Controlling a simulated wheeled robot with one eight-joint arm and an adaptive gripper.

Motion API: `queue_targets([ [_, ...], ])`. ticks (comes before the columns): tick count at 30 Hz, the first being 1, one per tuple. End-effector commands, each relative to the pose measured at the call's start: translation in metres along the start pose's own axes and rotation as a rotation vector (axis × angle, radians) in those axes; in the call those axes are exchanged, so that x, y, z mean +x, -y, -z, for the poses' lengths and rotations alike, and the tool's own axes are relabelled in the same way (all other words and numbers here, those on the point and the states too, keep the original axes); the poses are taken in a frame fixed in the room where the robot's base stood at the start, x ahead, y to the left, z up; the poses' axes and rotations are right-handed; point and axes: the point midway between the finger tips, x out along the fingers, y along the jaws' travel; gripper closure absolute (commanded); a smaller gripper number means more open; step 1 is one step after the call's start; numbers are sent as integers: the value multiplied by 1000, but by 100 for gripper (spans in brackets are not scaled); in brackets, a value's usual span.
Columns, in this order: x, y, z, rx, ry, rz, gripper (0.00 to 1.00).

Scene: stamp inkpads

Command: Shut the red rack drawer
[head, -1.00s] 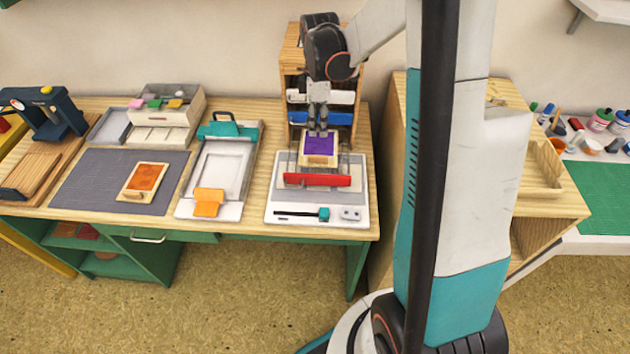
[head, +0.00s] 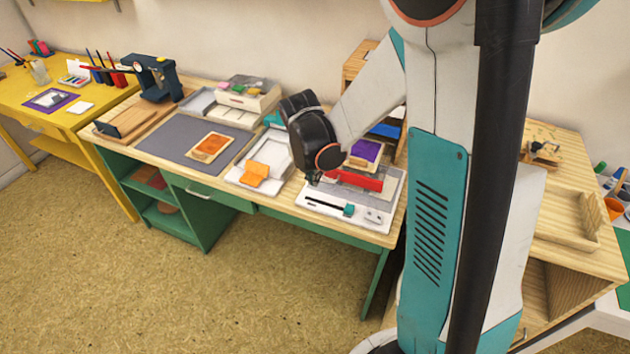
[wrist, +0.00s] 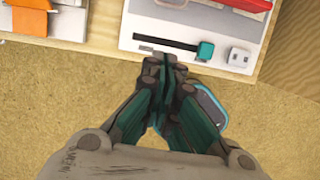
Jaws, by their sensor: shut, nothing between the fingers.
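The red rack drawer (head: 357,178) stands pulled out toward the front of the bench, its red front facing me. A purple inkpad (head: 366,150) sits behind that red front; whether it rests fully inside the drawer is hard to tell. The wooden rack (head: 358,62) is mostly hidden behind my arm. My gripper (wrist: 166,66) is shut and empty. In the wrist view it hangs near the front edge of the bench, and the red drawer front (wrist: 250,5) shows only at the top edge, apart from the fingers. In the head view my gripper (head: 313,179) is left of the red front.
A white board (head: 318,208) with a black slot and teal knob (head: 349,210) lies in front of the drawer. Left of it are a tray with an orange piece (head: 254,174) and an orange inkpad (head: 209,148) on a grey mat. Floor before the bench is clear.

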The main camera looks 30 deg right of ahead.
Motion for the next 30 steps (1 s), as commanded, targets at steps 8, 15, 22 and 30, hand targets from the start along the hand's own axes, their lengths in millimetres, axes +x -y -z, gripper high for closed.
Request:
queue_targets([
  [8, 58, 0, 1, 4, -1, 0, 100],
  [15, 94, 1, -11, 7, -1, 1, 100],
  [22, 103, 1, -31, 5, -2, 1, 100],
  [30, 104, 0, -35, 4, -1, 0, 100],
])
